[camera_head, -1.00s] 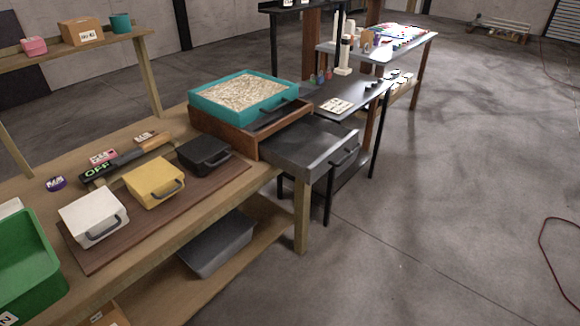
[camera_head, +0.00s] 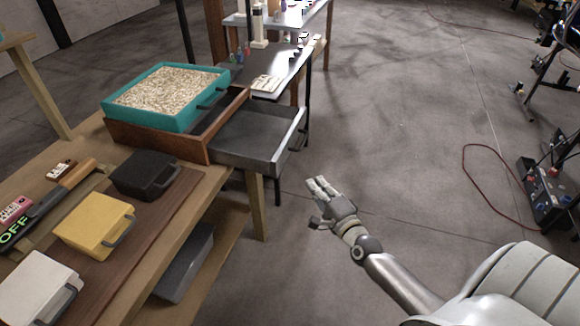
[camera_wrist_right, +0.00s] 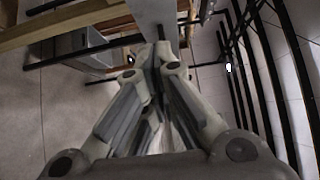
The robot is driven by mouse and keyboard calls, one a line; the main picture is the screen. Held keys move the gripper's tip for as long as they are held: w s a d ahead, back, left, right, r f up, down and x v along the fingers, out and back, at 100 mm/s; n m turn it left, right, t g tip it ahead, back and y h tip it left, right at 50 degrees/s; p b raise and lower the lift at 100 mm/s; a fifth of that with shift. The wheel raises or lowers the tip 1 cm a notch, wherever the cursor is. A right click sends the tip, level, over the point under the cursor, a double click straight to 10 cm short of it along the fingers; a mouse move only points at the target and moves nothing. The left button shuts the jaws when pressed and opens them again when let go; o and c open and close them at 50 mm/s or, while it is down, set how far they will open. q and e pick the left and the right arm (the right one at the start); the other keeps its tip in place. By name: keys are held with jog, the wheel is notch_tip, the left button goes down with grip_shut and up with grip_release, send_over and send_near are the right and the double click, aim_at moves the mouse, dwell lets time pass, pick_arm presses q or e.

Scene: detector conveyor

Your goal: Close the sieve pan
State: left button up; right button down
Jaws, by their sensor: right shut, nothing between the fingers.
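The sieve pan (camera_head: 250,143) is a grey metal drawer in the head view. It stands pulled out to the right from a brown wooden frame (camera_head: 160,139), past the table's edge. Its handle is on its right-hand front wall. A teal sieve tray (camera_head: 150,116) full of pale grains sits on top of the frame. My right gripper (camera_head: 322,187) is shut and empty, over the floor, in front of and to the right of the pan, apart from it. Its closed fingers also show in the right wrist view (camera_wrist_right: 158,62). My left gripper is not in view.
Black (camera_head: 146,174), yellow (camera_head: 95,222) and white (camera_head: 40,285) lidded boxes stand on the wooden table. A grey bin (camera_head: 185,262) is on the lower shelf. A metal table (camera_head: 270,68) stands behind the pan.

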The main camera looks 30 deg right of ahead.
jog(key=w, duration=0.3)
jog(key=w+a+p, duration=0.1)
jog(key=w, duration=0.2)
jog(key=w+a, duration=0.1)
jog(key=w, duration=0.2)
jog(key=shift+w+a+p, duration=0.1)
jog(key=shift+w+p, duration=0.15)
jog(key=shift+p, duration=0.05)
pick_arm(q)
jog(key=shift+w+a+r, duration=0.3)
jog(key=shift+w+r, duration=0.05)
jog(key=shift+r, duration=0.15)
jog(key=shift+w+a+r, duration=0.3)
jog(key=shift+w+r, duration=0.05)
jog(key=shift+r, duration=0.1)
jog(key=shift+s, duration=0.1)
